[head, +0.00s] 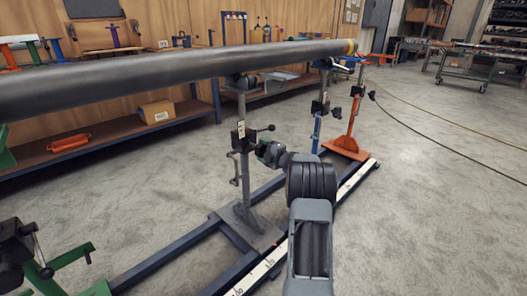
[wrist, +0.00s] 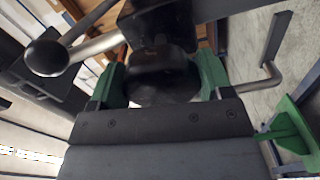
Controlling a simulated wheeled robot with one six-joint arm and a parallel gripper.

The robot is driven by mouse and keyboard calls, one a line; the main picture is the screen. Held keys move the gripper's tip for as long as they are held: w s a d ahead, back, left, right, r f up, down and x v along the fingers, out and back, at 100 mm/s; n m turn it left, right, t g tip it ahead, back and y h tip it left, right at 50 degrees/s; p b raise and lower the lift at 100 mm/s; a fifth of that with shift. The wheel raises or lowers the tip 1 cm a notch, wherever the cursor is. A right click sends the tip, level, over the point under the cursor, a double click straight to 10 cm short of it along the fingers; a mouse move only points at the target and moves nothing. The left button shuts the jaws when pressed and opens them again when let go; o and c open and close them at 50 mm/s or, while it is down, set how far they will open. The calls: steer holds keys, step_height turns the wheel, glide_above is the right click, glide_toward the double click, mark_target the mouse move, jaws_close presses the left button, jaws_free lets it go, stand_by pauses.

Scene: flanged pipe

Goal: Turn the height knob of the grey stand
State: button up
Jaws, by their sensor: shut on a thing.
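The grey stand (head: 240,185) stands upright on the blue base frame, under the long dark pipe (head: 170,75). My gripper (head: 263,150) reaches the stand's clamp block from the right, just below a ball-ended lever (head: 270,127). In the wrist view my gripper (wrist: 162,85) has a green finger on each side of a dark round knob (wrist: 158,68) and is shut on it. The knob's front is shadowed, and in the head view my gripper hides it. The ball-ended lever (wrist: 47,58) shows close by at the upper left of the wrist view.
A blue stand (head: 317,125) and an orange stand (head: 353,125) hold the pipe farther back. A green stand (head: 45,265) is at lower left. A bent metal rod (wrist: 262,78) lies right of my fingers in the wrist view. Floor (head: 430,200) is clear at right.

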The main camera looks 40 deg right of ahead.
steer(key=shift+f, duration=0.1)
steer(key=o, duration=0.9)
steer(key=shift+s, duration=0.15)
steer(key=shift+s+d+p, duration=0.4)
steer(key=shift+s+p, duration=0.3)
steer(key=shift+s, duration=1.55)
steer(key=shift+s+d+p, duration=0.45)
steer(key=shift+s+p, duration=0.25)
steer(key=shift+s, duration=1.5)
steer(key=shift+s+d+p, duration=0.4)
steer(key=shift+s+p, duration=0.3)
steer(key=shift+s, duration=1.55)
steer(key=shift+w, duration=0.1)
